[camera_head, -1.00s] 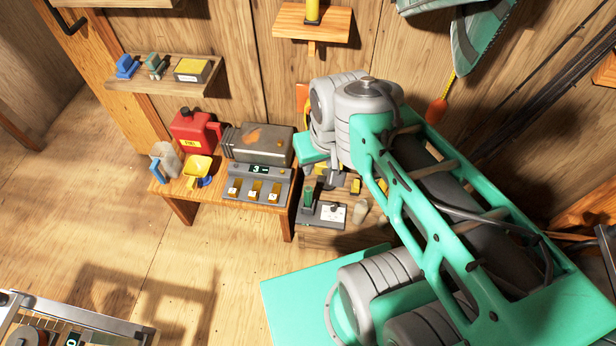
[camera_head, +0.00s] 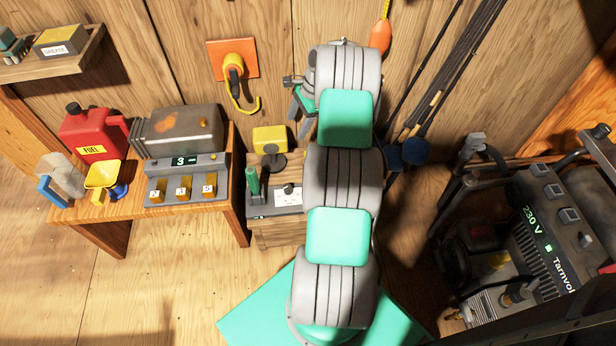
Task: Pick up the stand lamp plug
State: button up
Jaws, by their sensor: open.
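No thing in view is clearly marked as the stand lamp plug. An orange wall plate (camera_head: 232,58) carries a dark and orange plug-like piece (camera_head: 233,80) with a short yellow curved tail hanging below it. My gripper (camera_head: 301,112) shows partly at the upper left side of my arm, right of and below that plate and apart from it. Its fingers are open, and I see nothing between them. My arm hides part of the gripper and the space behind it. A yellow block with a dark round piece (camera_head: 270,142) stands below and left of the gripper.
A wooden bench (camera_head: 120,212) at left holds a red fuel can (camera_head: 90,135), a grey engine-like box (camera_head: 185,130) and a numbered switch panel (camera_head: 185,180). A dark 230 V generator (camera_head: 545,235) stands at right. Rods (camera_head: 440,85) lean on the wall.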

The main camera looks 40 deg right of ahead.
jog(key=s+d+f+m+b, duration=0.1)
jog(key=s+d+f+m, duration=0.15)
jog(key=f, duration=0.35)
jog(key=s+d+f+m+b, duration=0.1)
jog(key=d+f, duration=0.2)
jog(key=f, duration=0.3)
jog(key=shift+y, duration=0.3)
jog(key=b+x, duration=0.3)
jog(key=x, duration=0.4)
jog(key=shift+w+a+f, duration=0.1)
jog(key=shift+w, duration=0.15)
jog(key=shift+c, duration=0.3)
jog(key=c, duration=1.4)
jog(key=shift+c, duration=0.2)
